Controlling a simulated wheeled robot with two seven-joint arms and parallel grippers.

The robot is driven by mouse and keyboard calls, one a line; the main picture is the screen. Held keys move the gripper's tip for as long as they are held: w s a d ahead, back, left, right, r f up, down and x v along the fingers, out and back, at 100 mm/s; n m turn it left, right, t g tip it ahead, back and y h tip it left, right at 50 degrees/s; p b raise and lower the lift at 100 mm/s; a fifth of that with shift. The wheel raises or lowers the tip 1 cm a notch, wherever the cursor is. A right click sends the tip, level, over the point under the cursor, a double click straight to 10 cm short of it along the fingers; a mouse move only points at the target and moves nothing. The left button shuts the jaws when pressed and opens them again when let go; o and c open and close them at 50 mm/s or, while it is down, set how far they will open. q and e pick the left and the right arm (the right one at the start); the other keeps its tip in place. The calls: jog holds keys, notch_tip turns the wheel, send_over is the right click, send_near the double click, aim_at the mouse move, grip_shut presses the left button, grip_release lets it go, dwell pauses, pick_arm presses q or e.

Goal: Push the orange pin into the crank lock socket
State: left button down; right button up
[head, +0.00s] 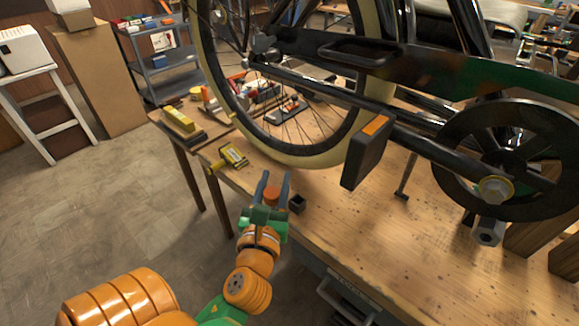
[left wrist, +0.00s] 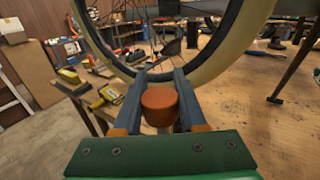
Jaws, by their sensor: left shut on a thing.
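My left gripper (head: 273,180) is shut on the orange pin (head: 271,194), near the front edge of the workbench. In the left wrist view the orange pin (left wrist: 159,98) shows its round orange head between the two blue-grey fingers of the left gripper (left wrist: 157,84), with a pale shank partly visible below. A dark grey hexagonal piece with a round hole (head: 487,233), which looks like the crank lock socket, hangs below the crank hub at the right. It is well apart from the pin. My right gripper is not in view.
A small black open box (head: 297,204) sits at the bench edge beside the left gripper. The bike's wheel (head: 300,158), black frame and chainring (head: 452,150) stand over the wooden bench (head: 350,250). A yellow tool (head: 233,156) lies at the left. The front middle is clear.

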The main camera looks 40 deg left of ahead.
pick_arm(q)
jog(key=shift+s+d+r, duration=0.15)
jog(key=shift+s+r, duration=0.2)
jog(key=shift+s, duration=0.3)
notch_tip(320, 180, up, 5)
jog(key=p, duration=0.6)
jog(key=shift+r, duration=0.2)
dwell(0.3)
